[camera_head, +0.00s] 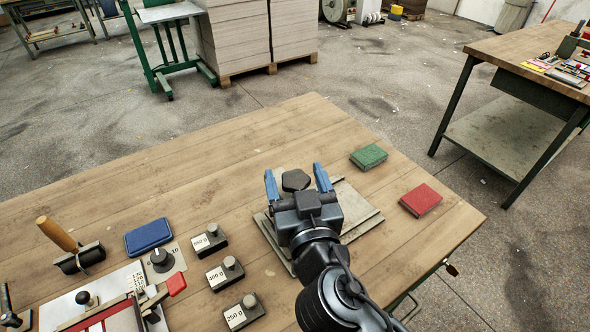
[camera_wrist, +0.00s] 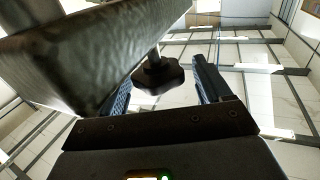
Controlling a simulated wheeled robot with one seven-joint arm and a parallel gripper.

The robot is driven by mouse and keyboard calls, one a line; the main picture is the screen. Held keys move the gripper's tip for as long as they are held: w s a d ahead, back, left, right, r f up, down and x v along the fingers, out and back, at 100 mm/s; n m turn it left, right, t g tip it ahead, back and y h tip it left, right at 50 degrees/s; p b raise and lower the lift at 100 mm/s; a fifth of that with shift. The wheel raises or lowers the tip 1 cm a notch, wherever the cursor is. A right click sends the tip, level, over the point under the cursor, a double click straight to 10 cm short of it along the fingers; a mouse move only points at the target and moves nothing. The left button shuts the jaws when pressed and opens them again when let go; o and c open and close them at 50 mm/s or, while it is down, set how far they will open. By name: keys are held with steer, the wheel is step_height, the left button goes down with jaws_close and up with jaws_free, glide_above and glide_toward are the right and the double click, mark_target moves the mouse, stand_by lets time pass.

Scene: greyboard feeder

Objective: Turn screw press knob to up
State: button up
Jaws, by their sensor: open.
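The screw press knob (camera_head: 295,180) is a dark, lobed handle above the press's metal base plate (camera_head: 359,216). In the wrist view the knob (camera_wrist: 157,78) sits on a thin shaft beside a thick metal bar (camera_wrist: 95,55). My gripper (camera_head: 297,173) is open, with one blue finger on each side of the knob. The wrist view shows gaps between the knob and both fingers, wider on the right. My gripper and arm hide much of the press in the head view.
A green box (camera_head: 369,156) and a red box (camera_head: 421,199) lie right of the press. Several labelled weights, including one marked 400 g (camera_head: 224,274), a dial knob (camera_head: 161,259) and a blue pad (camera_head: 148,237) lie left. Bare tabletop (camera_head: 270,128) extends behind.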

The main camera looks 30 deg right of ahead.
steer(key=shift+w+d, duration=0.1)
steer(key=shift+w, duration=0.2)
steer(key=c, duration=1)
steer(key=shift+o, duration=0.2)
